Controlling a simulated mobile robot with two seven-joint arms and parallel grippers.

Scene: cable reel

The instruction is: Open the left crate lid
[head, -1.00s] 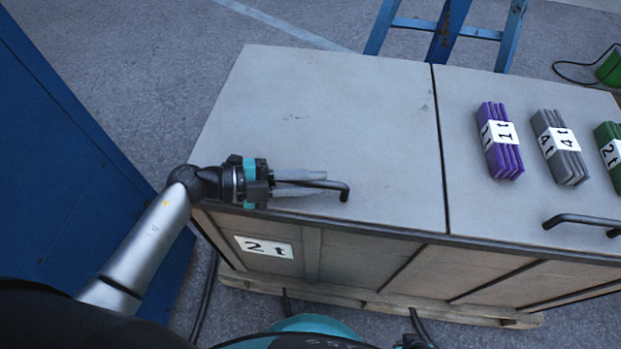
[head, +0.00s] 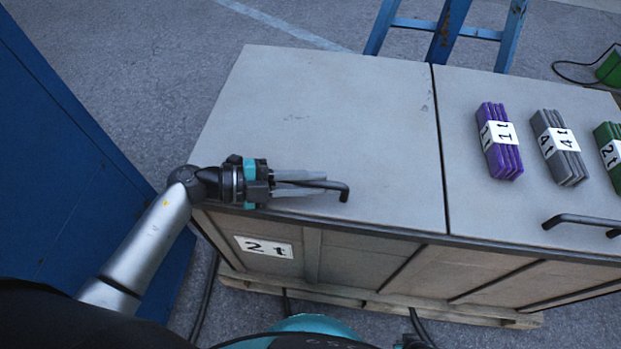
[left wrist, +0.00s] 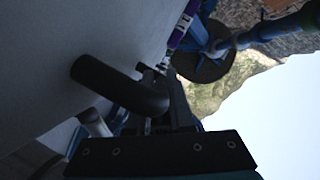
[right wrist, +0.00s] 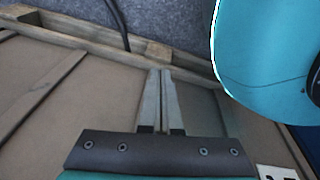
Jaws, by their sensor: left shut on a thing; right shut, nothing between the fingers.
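The left crate lid (head: 330,120) is a flat grey panel lying closed on the crate. Its black bar handle (head: 343,190) is near the front edge. My left gripper (head: 310,182) is shut on this handle, reaching in from the left. In the left wrist view the dark curved handle (left wrist: 120,85) lies at the fingers, and the fingertips are partly hidden. My right gripper (right wrist: 160,100) is shut and empty in the right wrist view, in front of the crate's side panel (right wrist: 90,100). It is not visible in the head view.
The right lid (head: 540,205) carries purple (head: 500,145), grey (head: 558,145) and green (head: 610,150) labelled bundles and its own handle (head: 580,220). A blue wall (head: 70,170) stands close on the left. A blue frame (head: 450,35) stands behind the crate.

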